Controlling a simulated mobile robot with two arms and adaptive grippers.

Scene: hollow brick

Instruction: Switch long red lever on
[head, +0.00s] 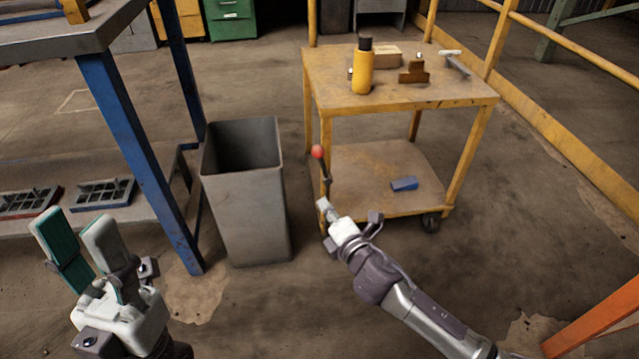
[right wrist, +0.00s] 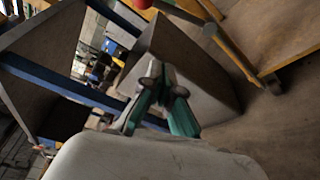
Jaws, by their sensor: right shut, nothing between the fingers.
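The long lever's red ball knob (head: 318,152) stands on a thin dark rod (head: 326,180), in front of the yellow cart's left side. The knob also shows cut off at the top edge of the right wrist view (right wrist: 141,3). The rod looks nearly upright, and its base is hidden. My right gripper (head: 323,204) is just below the visible rod in the head view, shut and empty; whether it touches the rod cannot be told. Its teal fingers meet in the right wrist view (right wrist: 164,92). My left gripper (head: 75,228) is open and empty at the lower left.
A grey bin (head: 245,215) stands left of the lever. The yellow cart (head: 430,92) holds a yellow bottle (head: 362,70) and small items; a blue block (head: 404,184) lies on its lower shelf. A blue-legged table (head: 125,130) stands at left. An orange bar (head: 600,325) is at lower right.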

